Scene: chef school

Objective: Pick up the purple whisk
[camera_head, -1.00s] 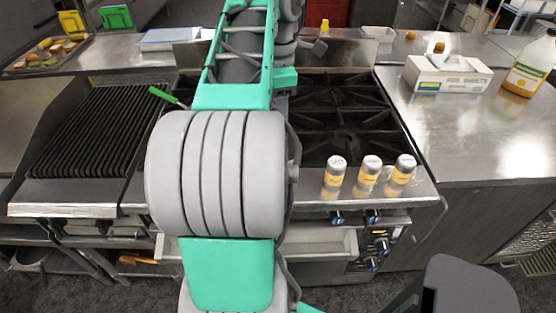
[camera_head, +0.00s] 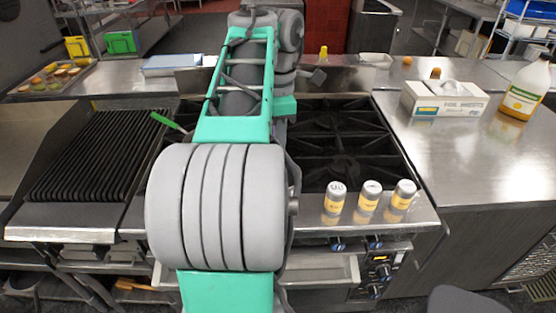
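I cannot make out a purple whisk in the head view. My arm rises through the middle of the picture and reaches forward over the stove (camera_head: 335,150). My gripper is not visible, and its fingers may be hidden behind the arm links. A utensil with a bright green handle (camera_head: 168,122) lies left of my arm, between the grill (camera_head: 95,155) and the stove. Its other end is hidden behind my arm, so I cannot tell what it is.
Three shakers (camera_head: 368,196) stand on the stove's front ledge. On the right counter are a foil box (camera_head: 445,100) and a large bottle (camera_head: 525,90). A food tray (camera_head: 55,78) and a pale blue-white flat item (camera_head: 172,65) lie at the back left. The right counter's front is clear.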

